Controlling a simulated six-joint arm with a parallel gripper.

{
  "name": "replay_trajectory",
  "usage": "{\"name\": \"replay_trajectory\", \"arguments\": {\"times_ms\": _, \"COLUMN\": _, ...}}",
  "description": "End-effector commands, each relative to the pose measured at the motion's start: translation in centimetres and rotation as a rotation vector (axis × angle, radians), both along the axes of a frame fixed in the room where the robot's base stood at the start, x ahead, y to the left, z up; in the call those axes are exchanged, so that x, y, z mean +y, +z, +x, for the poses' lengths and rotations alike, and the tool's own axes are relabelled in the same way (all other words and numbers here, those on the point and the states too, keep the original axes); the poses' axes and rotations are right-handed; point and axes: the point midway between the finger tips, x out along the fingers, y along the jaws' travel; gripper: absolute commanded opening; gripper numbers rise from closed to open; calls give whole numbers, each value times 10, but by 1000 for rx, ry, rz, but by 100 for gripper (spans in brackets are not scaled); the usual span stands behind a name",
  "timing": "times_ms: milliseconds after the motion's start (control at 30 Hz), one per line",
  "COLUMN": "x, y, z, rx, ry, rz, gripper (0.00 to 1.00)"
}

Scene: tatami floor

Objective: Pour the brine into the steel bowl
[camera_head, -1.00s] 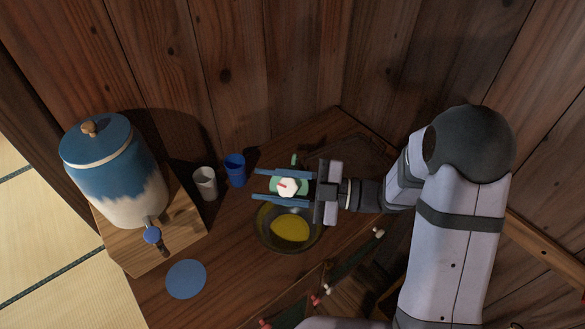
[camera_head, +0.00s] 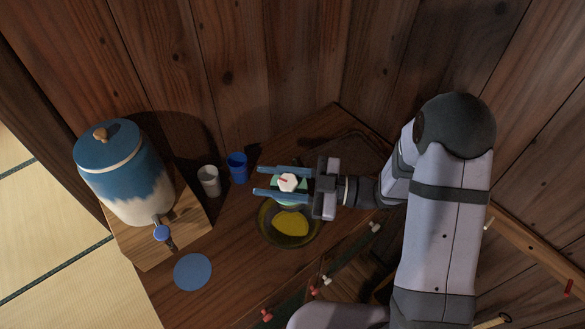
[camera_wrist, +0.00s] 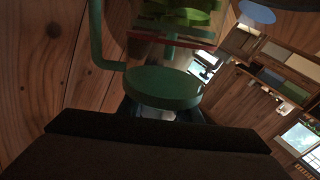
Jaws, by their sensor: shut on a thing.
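My gripper (camera_head: 262,181) is shut on a green and clear pickle press (camera_head: 288,182) with a white knob marked in red. It holds the press above the far side of the steel bowl (camera_head: 266,232). Yellow liquid (camera_head: 291,223) lies in the bowl. In the wrist view the press shows a green disc (camera_wrist: 162,88), a green handle (camera_wrist: 97,40), a red plate and green pieces behind clear walls. I cannot tell its exact tilt or see a stream. My fingers hide part of it.
A blue and white dispenser (camera_head: 125,175) stands on a wooden stand at left. A grey cup (camera_head: 209,182) and a blue cup (camera_head: 237,168) stand left of my gripper. A blue disc (camera_head: 193,273) lies at the front left. Wooden walls close in the back.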

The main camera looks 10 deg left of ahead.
Motion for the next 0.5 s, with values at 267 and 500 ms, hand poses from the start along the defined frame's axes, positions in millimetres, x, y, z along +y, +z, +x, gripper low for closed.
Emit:
{"name": "replay_trajectory", "arguments": {"times_ms": 267, "x": 0, "y": 8, "z": 0, "rx": 93, "ry": 0, "rz": 6, "gripper": 0}}
{"name": "replay_trajectory", "arguments": {"times_ms": 500, "x": 0, "y": 11, "z": 0, "rx": 176, "ry": 0, "rz": 9, "gripper": 0}}
